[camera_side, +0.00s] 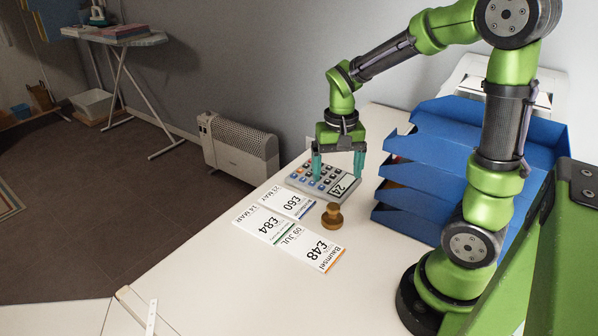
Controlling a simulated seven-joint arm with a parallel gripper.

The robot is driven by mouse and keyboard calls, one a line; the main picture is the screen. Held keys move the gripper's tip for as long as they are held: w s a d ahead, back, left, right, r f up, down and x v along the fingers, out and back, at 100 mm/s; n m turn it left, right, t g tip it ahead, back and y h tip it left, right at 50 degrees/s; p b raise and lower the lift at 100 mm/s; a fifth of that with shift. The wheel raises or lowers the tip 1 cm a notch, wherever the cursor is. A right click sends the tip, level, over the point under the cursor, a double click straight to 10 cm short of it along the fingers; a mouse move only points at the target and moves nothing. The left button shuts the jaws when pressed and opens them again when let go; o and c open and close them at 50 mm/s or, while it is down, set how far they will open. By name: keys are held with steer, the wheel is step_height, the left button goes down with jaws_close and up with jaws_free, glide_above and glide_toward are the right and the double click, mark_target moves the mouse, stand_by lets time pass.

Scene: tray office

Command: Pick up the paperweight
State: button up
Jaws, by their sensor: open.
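The paperweight (332,216) is a small brown-gold knobbed piece standing upright on the white desk. It is close to the right edge of the paper cards and in front of the calculator. My gripper (338,173) points down with its two teal fingers apart and nothing between them. It is over the calculator (309,172), behind the paperweight in the picture and apart from it. I cannot tell exactly how high the fingertips are above the calculator.
Three printed cards, one marked £60 (287,199), one marked £84 (263,223) and one marked £48 (311,247), lie left and front of the paperweight. A blue stacked letter tray (430,160) stands to the right. The desk's front (260,300) is mostly clear.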

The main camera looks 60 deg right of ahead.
mark_target(333, 205)
step_height(333, 205, down, 13)
steer(key=shift+a+f, duration=0.15)
steer(key=shift+f, duration=0.05)
stand_by(0.3)
steer(key=c, duration=1.4)
